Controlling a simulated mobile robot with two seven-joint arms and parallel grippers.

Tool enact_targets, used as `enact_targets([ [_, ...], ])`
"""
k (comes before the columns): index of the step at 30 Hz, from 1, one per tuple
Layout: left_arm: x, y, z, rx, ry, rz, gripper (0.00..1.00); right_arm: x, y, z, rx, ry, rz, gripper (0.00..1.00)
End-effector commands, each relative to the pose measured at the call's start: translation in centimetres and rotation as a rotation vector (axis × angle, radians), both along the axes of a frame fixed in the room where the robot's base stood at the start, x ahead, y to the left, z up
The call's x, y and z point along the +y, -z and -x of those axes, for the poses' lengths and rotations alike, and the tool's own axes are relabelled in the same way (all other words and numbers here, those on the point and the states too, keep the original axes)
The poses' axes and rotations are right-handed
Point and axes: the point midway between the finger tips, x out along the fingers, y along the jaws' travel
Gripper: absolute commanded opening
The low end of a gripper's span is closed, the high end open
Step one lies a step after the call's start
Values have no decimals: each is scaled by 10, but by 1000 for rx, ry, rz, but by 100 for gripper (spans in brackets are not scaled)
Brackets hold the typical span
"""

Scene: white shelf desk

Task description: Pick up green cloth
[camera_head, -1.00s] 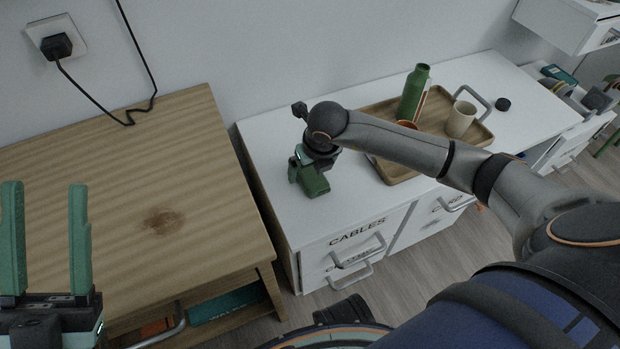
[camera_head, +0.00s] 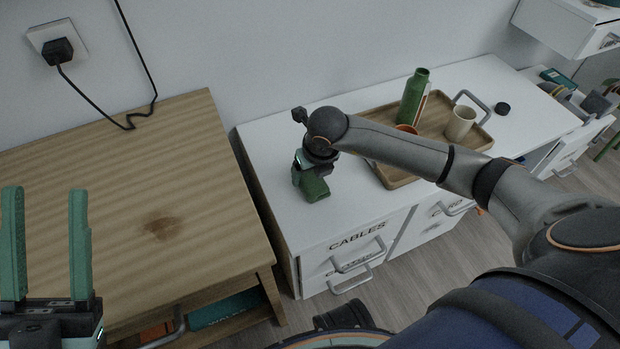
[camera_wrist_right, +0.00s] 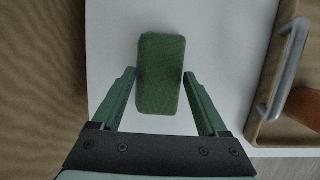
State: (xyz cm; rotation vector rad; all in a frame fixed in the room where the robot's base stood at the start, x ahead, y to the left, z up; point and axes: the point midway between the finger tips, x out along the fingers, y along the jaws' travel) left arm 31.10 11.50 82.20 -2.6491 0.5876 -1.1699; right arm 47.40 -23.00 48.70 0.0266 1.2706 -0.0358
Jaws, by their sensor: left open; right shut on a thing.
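The green cloth (camera_head: 316,189) is a small folded block at the left end of the white desk top. It also shows in the right wrist view (camera_wrist_right: 160,60) between the two fingers. My right gripper (camera_head: 308,181) points down at the cloth and is shut on it; in the wrist view its fingers (camera_wrist_right: 159,78) flank the block's sides. The cloth is at or very near the desk surface; I cannot tell whether it touches. My left gripper (camera_head: 45,190) is open and empty, fingers upward, in front of the wooden table.
A wooden tray (camera_head: 398,182) on the white desk (camera_head: 262,135) holds a green bottle (camera_head: 413,98), a beige cup (camera_head: 460,122) and a partly hidden orange-rimmed item. A stained wooden table (camera_head: 110,170) stands left. Drawer handles (camera_head: 357,257) protrude in front.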

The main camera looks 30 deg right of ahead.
Motion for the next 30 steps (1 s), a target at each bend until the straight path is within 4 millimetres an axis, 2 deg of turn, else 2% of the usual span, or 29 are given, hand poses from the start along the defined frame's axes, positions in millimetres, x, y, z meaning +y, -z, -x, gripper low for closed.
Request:
enact_targets([
  [8,0,-2,0,1,0,0,50,0,-5,0,-1,0,0,21],
  [16,2,-18,1,-2,5,10,50,0,-39,1,-2,-1,1,21],
  [20,4,-35,1,-6,10,18,50,1,-65,24,-2,-3,1,21],
  [24,6,-54,2,-8,17,31,50,2,-101,53,-3,-4,2,21],
  [30,6,-64,3,-24,11,19,50,4,-114,99,1,-4,2,21],
])
